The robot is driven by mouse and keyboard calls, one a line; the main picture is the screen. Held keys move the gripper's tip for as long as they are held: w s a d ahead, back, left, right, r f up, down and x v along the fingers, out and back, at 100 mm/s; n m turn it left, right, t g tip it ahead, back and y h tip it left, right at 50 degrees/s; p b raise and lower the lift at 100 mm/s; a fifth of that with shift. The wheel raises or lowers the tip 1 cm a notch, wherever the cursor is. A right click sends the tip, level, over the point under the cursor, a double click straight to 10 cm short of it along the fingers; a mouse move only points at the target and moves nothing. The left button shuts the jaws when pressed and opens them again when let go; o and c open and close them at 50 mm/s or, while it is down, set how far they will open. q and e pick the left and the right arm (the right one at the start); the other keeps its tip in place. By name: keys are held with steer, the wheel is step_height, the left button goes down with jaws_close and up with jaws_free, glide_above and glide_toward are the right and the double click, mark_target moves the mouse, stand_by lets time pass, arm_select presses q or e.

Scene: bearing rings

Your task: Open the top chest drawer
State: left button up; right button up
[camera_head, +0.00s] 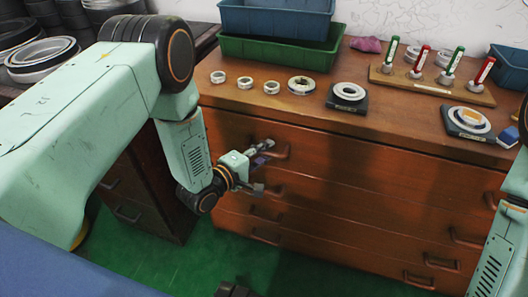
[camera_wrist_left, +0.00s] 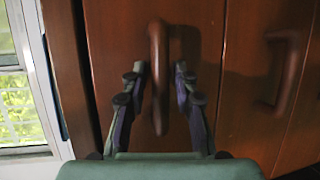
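The wooden chest (camera_head: 350,165) has several stacked drawers with dark handles. Its top drawer (camera_head: 340,150) looks closed, its front flush with the chest. My left gripper (camera_head: 266,166) is at the left handle (camera_head: 282,152) of the top drawer. In the left wrist view, that handle (camera_wrist_left: 157,75) stands between the two fingers of my left gripper (camera_wrist_left: 160,72). The fingers are apart, with a gap visible between the handle and the right finger; contact on the left side is hard to tell.
Small rings, including one ring (camera_head: 301,85), and a dark ring stand (camera_head: 347,97) sit on the chest top. A wooden rack (camera_head: 432,86) holds red and green tools. Green (camera_head: 280,50) and blue bins stand behind. The green floor (camera_head: 300,270) before the chest is mostly clear.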

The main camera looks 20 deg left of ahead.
arm_select(q)
jaws_close()
steer(key=shift+s+f, duration=0.1)
stand_by(0.5)
